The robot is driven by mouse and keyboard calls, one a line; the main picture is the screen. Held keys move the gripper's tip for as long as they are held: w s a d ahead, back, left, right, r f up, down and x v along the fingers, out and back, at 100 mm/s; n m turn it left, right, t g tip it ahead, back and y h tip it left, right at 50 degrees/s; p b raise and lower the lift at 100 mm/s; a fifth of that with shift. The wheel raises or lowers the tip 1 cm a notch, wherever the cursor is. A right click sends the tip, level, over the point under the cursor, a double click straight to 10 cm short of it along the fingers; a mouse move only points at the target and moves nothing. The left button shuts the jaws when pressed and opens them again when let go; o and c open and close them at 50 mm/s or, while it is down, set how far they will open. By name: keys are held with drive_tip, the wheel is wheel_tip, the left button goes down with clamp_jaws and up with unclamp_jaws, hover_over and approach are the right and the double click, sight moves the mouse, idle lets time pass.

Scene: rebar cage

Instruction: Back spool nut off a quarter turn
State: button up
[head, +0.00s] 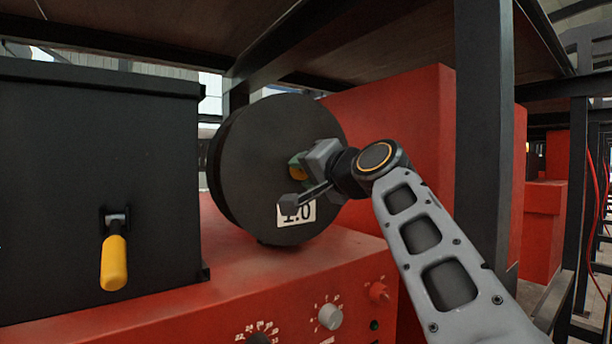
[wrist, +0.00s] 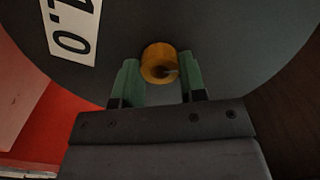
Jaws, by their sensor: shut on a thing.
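The spool nut is a small yellow-orange knob (wrist: 159,64) at the centre of the dark spool's face. My gripper (head: 301,167) reaches the spool face from the right in the head view.
The spool stands above a red machine (head: 190,305) with dials (head: 330,317). A black cabinet (head: 70,190) with a yellow-handled lever (head: 114,262) is at left. Red boxes (head: 400,120) stand behind. A dark upright post (head: 482,130) is close to my arm, and beams run overhead.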

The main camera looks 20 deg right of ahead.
drive_tip(key=shift+n+b, duration=3.2)
drive_tip(key=shift+n, duration=4.9)
drive_tip(key=o, duration=0.9)
drive_tip(key=shift+o, duration=0.2)
drive_tip(key=shift+s, duration=0.1)
